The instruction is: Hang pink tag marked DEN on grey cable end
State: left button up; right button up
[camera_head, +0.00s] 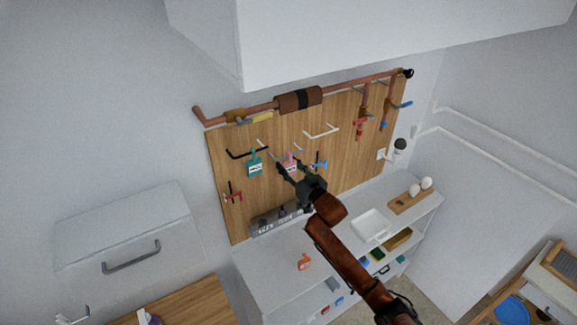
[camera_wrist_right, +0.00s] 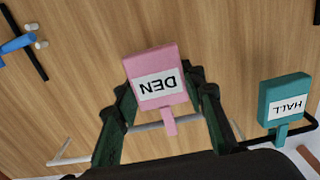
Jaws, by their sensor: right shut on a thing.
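The pink tag marked DEN (camera_wrist_right: 156,72) is between the fingers of my right gripper (camera_wrist_right: 162,104), which is shut on it. In the right wrist view its lettering is upside down, and its narrow stem crosses a pale grey bar (camera_wrist_right: 148,127). I cannot tell whether the tag touches that bar. In the head view the pink tag (camera_head: 290,161) is small at the tip of my right gripper (camera_head: 292,171), in front of the wooden board. A pale grey end (camera_head: 298,149) shows just above it. My left gripper is not in view.
A teal tag marked HALL (camera_wrist_right: 284,99) hangs on a black hook beside my gripper. A blue piece (camera_head: 320,164) is on the board (camera_head: 230,212) to the right. A pipe (camera_head: 350,84) runs above. A shelf with a white tray (camera_head: 370,226) stands below.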

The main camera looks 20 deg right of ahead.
jog(key=o, duration=1.2)
